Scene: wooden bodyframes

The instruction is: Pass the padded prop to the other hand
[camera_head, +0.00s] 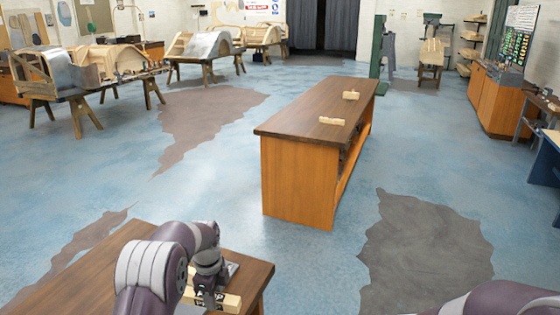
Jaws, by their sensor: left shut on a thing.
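My left gripper (208,292) is low over the near wooden table at the bottom of the head view. It is shut on a pale wooden piece with dark patches, which I take to be the padded prop (231,302). The gripper and my arm hide part of the prop, and I cannot tell whether it touches the tabletop. Only a purple link of my right arm shows at the bottom right corner. My right gripper is out of view.
The near table (85,285) has a bare top on the left. A brown workbench (300,175) stands ahead with two small pale wooden blocks (332,121) on it. Wooden car bodyframes (125,62) on trestles stand at the back left. Blue floor (215,185) is open between them.

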